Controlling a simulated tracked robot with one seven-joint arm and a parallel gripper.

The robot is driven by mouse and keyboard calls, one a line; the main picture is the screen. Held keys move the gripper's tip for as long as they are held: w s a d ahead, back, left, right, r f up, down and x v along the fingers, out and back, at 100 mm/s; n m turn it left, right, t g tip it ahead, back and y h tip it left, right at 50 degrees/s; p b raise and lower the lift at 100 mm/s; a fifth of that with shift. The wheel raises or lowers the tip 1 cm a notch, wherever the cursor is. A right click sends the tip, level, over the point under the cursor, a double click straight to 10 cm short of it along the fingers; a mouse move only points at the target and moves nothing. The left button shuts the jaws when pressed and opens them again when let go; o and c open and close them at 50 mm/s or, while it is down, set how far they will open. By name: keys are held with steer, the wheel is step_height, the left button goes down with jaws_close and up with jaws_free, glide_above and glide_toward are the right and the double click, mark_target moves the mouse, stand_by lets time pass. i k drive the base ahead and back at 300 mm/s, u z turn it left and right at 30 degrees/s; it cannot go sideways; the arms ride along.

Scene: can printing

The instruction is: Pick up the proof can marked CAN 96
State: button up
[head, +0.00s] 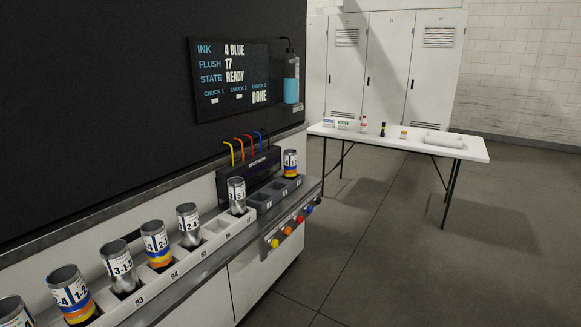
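Several open-topped cans with white labels stand in a long rack (113,309) along the machine's front. I cannot read CAN 96 on any of them. The slot labels 93 and 94 are legible; those further right are too small to be sure of. A plain silver can (188,226) stands near the middle. There is a gap to its right, then another silver can (236,196). A can with coloured bands (157,244) stands left of the middle one. Another banded can (290,164) stands at the machine's far right end. My gripper is not in view.
A dark display (230,79) reads ink 4 blue, flush 17, state ready, chuck 3 done. Coloured buttons (287,231) line the machine's front. The floor (400,245) on the right is clear.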

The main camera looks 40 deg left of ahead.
mark_target(289, 155)
steer(key=u, duration=0.3)
steer(key=i, duration=1)
steer(key=u, duration=1.2)
steer(key=i, duration=0.9)
steer(key=u, duration=0.65)
steer(key=k, duration=0.8)
steer(key=u, duration=0.2)
steer(key=i, duration=0.85)
steer(key=z, duration=0.1)
